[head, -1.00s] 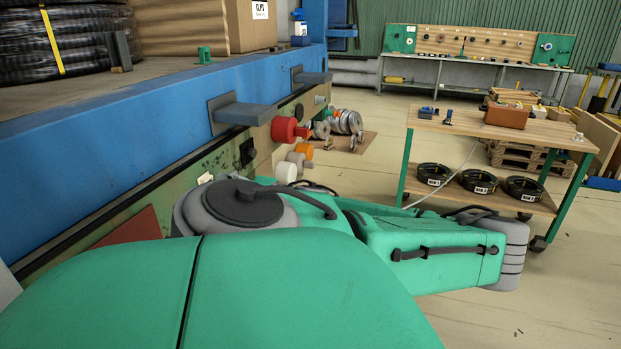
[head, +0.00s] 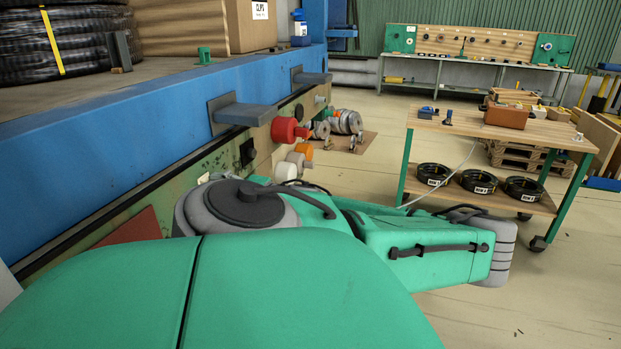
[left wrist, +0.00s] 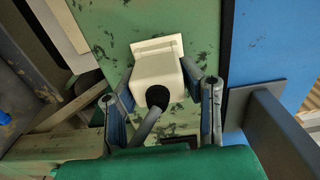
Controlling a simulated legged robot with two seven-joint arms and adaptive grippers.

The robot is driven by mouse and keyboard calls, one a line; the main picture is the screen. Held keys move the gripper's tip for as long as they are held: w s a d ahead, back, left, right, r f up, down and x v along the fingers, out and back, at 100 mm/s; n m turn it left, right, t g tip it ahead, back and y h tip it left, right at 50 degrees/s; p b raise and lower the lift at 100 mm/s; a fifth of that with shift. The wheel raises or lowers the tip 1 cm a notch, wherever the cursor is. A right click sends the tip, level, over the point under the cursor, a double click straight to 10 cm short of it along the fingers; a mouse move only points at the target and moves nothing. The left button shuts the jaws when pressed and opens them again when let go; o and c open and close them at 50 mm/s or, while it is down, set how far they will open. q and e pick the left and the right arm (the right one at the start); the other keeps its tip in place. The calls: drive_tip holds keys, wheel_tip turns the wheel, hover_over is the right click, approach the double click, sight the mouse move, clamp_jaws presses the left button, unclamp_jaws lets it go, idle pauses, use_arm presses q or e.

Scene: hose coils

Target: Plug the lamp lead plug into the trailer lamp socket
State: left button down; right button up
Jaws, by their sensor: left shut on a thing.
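In the left wrist view a white, box-shaped plug (left wrist: 158,72) with a round black rear end and a grey lead (left wrist: 146,126) sits between the two blue-grey fingers of my left gripper (left wrist: 163,95). The gripper is shut on it. Just behind the plug a white plate (left wrist: 157,47) shows against the green trailer panel (left wrist: 110,22). It may be the lamp socket; I cannot tell whether plug and plate are joined. In the head view my left arm hides the gripper and plug. My right gripper is not in view.
A blue beam (head: 100,110) with grey brackets (head: 243,113) runs above the panel. A black square fitting (head: 247,152) and red (head: 285,130), orange (head: 305,150) and white (head: 286,171) round fittings lie along it. A wooden-topped cart (head: 470,128) stands at the right, with open floor before it.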

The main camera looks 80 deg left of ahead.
use_arm(q)
drive_tip(key=shift+s, duration=0.1)
drive_tip(key=c, duration=1)
unclamp_jaws()
drive_tip(key=shift+c, duration=0.6)
drive_tip(key=shift+w, duration=0.2)
drive_tip(key=shift+v, duration=1.95)
drive_tip(key=shift+w+d, duration=0.1)
drive_tip(key=v, duration=1.2)
